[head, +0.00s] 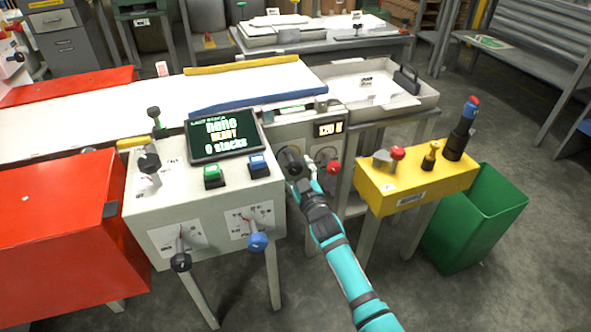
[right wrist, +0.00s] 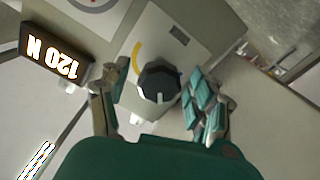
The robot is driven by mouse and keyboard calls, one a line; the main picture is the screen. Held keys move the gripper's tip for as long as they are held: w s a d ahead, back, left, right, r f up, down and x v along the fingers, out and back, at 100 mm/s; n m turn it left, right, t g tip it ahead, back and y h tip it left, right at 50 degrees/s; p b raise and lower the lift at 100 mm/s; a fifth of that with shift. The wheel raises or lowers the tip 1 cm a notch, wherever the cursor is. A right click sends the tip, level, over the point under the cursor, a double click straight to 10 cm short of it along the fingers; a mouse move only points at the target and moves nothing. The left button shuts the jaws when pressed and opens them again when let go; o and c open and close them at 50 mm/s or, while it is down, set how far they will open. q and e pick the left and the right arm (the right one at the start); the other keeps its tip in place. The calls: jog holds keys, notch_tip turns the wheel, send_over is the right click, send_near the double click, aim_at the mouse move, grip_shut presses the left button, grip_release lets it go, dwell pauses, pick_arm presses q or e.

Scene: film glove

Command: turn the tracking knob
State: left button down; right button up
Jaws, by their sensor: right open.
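A black knob (head: 291,159) sits on the front of the grey machine (head: 268,130), left of a dial with a red knob (head: 333,167). I cannot read a label that names the tracking knob. My right gripper (head: 302,180) is at the black knob and partly covers it. In the right wrist view the black knob (right wrist: 158,84) has a white pointer mark, with a yellow arc beside it. My right gripper (right wrist: 156,96) is open, one finger on each side of the knob; I see no clear contact. My left gripper is not in view.
A display reading 120 N (head: 329,128) is close above the right hand. A control box (head: 150,208) with green and blue buttons and levers stands to the left. A yellow box (head: 415,188) and a green bin (head: 476,222) are to the right.

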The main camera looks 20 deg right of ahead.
jog(key=s, duration=1.2)
jog(key=shift+d, duration=0.2)
